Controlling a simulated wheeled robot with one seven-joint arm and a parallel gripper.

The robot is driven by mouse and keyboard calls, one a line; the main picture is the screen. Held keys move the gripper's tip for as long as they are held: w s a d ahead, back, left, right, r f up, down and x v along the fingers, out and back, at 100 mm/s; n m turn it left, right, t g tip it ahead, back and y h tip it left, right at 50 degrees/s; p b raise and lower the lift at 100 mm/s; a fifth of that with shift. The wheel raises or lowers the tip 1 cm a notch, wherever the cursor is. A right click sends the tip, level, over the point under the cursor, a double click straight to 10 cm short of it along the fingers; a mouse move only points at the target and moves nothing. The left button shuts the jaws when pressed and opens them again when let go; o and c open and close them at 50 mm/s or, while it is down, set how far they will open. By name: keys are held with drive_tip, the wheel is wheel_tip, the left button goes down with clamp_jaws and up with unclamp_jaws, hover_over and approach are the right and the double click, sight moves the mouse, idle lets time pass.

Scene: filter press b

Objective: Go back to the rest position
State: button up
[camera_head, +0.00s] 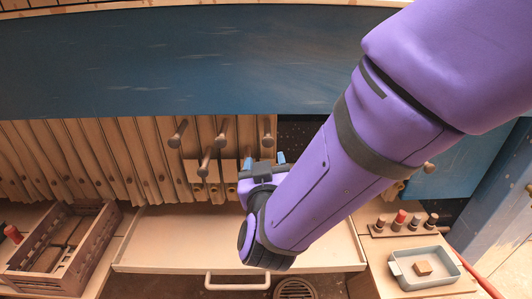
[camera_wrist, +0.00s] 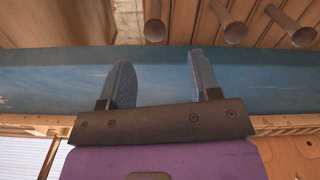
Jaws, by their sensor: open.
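My gripper (camera_head: 264,163) is in front of the row of upright wooden plates (camera_head: 85,160), close to the dark pegs (camera_head: 205,160) that stick out from them. In the wrist view its two blue-grey fingers (camera_wrist: 158,85) stand wide apart with nothing between them. Behind the fingers lies the blue beam (camera_wrist: 60,85), and several pegs (camera_wrist: 233,30) show at the top. My purple arm comes down from the upper right and hides part of the plates and the tray below.
A shallow wooden tray (camera_head: 170,240) with a front handle (camera_head: 237,283) lies below the plates. A brown crate (camera_head: 65,250) stands at left. At right are a grey pan (camera_head: 425,283) holding a small block (camera_head: 423,268) and a rack of knobs (camera_head: 410,228). A floor drain (camera_head: 295,288) shows below.

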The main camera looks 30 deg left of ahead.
drive_tip(key=shift+s+d, duration=0.3)
drive_tip(key=shift+s, duration=0.2)
drive_tip(key=w+d+r+m+g+h, duration=0.1)
drive_tip(key=w+d+r+m+g, duration=0.15)
drive_tip(key=w+d+r, duration=0.9)
drive_tip(key=w+d+r+g+h, duration=0.2)
drive_tip(key=d+r, duration=0.1)
drive_tip(key=d, duration=1.2)
drive_tip(key=s+d+r+m+g+h, duration=0.15)
drive_tip(key=s+d, duration=0.25)
drive_tip(key=d, duration=0.5)
drive_tip(key=s+d+m+g+h, duration=0.15)
drive_tip(key=s+d, duration=0.25)
drive_tip(key=d, duration=0.5)
drive_tip(key=s+d+m+g+h, duration=0.2)
drive_tip(key=s+d+m+h, duration=0.1)
drive_tip(key=s+d, duration=0.8)
drive_tip(key=shift+s+d+f+h, duration=0.2)
drive_tip(key=shift+s+f+h, duration=0.2)
drive_tip(key=shift+h, duration=0.1)
